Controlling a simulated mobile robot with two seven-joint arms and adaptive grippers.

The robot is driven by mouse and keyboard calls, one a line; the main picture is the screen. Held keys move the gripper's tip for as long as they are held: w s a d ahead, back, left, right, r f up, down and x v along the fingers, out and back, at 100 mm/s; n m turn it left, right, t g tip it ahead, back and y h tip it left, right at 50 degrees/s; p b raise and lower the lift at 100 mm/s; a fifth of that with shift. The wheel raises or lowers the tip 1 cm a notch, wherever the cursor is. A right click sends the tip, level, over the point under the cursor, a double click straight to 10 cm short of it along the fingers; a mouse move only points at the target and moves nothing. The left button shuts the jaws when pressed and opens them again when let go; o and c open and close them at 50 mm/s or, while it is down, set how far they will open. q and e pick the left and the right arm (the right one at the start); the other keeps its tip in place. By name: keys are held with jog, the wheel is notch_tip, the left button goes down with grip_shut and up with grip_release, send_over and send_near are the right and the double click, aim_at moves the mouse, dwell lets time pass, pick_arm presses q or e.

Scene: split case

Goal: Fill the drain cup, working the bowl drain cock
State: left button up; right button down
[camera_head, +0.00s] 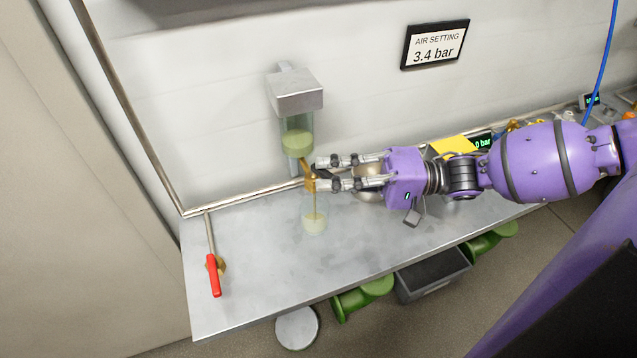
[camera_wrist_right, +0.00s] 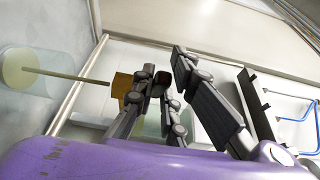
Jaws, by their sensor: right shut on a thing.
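The clear filter bowl (camera_head: 297,140) hangs under a grey metal block on the wall and holds yellow-green liquid. The brass drain cock (camera_head: 308,184) is below it and also shows in the right wrist view (camera_wrist_right: 121,86). My right gripper (camera_head: 316,175) comes in from the right, shut on the cock; its fingers hide part of it. A thin yellowish stream runs from the cock into the clear drain cup (camera_head: 314,222). The cup stands upright on the bench with pale liquid in it. It also shows in the right wrist view (camera_wrist_right: 38,88). My left gripper is not in view.
A wall sign (camera_head: 435,44) reads 3.4 bar. A yellow piece (camera_head: 454,146) and a small green display lie behind my right arm.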

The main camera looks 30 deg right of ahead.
jog(key=c, duration=1.8)
grip_release()
jog(key=shift+o, duration=0.2)
jog(key=shift+d, duration=0.1)
jog(key=v, duration=1.2)
